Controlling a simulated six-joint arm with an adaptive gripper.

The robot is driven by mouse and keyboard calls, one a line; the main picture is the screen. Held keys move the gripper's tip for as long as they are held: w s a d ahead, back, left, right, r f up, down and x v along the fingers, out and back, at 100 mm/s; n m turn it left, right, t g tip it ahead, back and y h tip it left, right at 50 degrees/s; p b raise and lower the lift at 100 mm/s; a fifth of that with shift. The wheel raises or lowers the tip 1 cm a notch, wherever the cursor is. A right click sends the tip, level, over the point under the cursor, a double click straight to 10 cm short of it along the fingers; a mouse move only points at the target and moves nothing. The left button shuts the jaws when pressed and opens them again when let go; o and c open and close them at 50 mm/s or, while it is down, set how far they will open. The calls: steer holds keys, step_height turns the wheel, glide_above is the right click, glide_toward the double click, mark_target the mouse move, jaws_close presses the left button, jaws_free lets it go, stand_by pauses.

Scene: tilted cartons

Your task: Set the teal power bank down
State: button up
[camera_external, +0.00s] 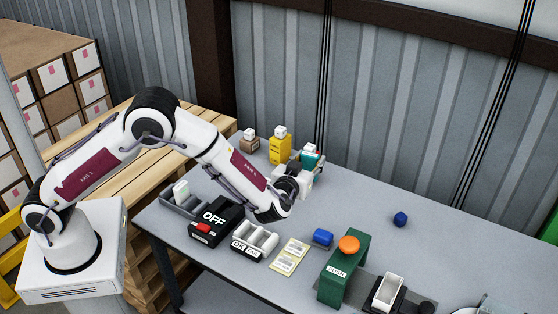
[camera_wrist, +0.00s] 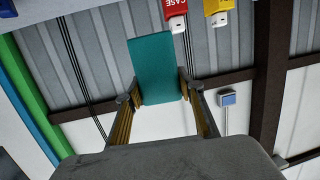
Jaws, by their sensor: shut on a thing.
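The teal power bank (camera_wrist: 155,70) is held between the two fingers of my gripper (camera_wrist: 157,92) in the wrist view. The fingers press on its two sides, and its far end sticks out beyond them. In the external view my gripper (camera_external: 308,172) is over the back part of the table, with the teal power bank (camera_external: 311,157) showing small beside it. The gripper partly hides it, and I cannot tell whether it touches anything below.
Behind stand a yellow carton (camera_external: 280,150) and a brown carton (camera_external: 249,144); a red case (camera_wrist: 176,12) shows in the wrist view. Nearer are an OFF box (camera_external: 216,219), a slotted tray (camera_external: 255,241), a card (camera_external: 290,256) and a green button stand (camera_external: 340,272). The back right table is mostly clear.

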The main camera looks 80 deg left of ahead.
steer(key=s+d+f+n+g+y, duration=0.2)
steer(key=s+d+f+n+g, duration=0.1)
steer(key=s+d+f, duration=0.1)
steer(key=shift+s+d+f, duration=0.3)
steer(key=shift+s+d, duration=0.4)
steer(key=shift+s, duration=0.1)
step_height(320, 180, down, 6)
steer(key=shift+f, duration=0.15)
stand_by(0.4)
steer(key=shift+f, duration=1.85)
steer(key=shift+f, duration=0.6)
steer(key=o, duration=1.2)
steer(key=shift+g, duration=0.3)
